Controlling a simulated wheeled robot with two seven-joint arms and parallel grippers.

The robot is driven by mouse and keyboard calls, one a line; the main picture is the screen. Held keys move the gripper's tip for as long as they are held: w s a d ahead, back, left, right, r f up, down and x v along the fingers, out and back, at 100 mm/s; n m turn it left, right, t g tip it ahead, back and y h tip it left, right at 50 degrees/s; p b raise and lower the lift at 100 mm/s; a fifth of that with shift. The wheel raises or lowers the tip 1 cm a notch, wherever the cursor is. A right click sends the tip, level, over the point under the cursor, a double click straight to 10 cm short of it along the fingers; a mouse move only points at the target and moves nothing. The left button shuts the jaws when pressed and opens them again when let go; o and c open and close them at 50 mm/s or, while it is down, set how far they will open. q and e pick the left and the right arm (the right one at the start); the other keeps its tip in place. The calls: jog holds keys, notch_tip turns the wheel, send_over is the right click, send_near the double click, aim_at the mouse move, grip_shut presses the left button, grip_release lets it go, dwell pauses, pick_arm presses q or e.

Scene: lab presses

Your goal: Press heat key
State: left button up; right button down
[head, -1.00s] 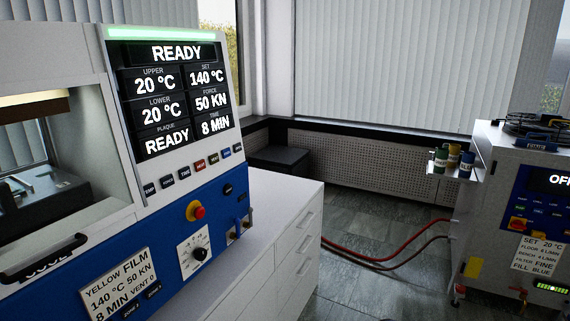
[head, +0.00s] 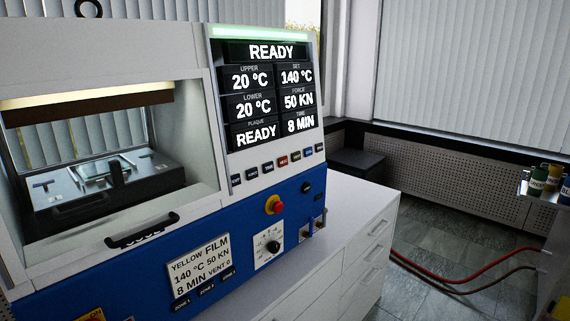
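The heated press (head: 205,225) stands at the left and middle of the head view, white above and blue below. Its display (head: 268,95) reads READY, upper 20 °C, lower 20 °C, set 140 °C, 50 kN, 8 min, plaque READY. Below the display runs a slanted row of small keys. The red key (head: 282,161) in the middle of the row looks like the heat key, but its label is too small to read surely. Nothing covers the keys. Neither of my grippers is in view.
A red emergency button (head: 274,205) and a dial (head: 267,246) sit below the keys. A card (head: 200,265) reads yellow film, 140 °C, 50 kN, 8 min, vent 0. A white drawer cabinet (head: 350,240) is at right, with hoses (head: 450,275) on the floor beyond.

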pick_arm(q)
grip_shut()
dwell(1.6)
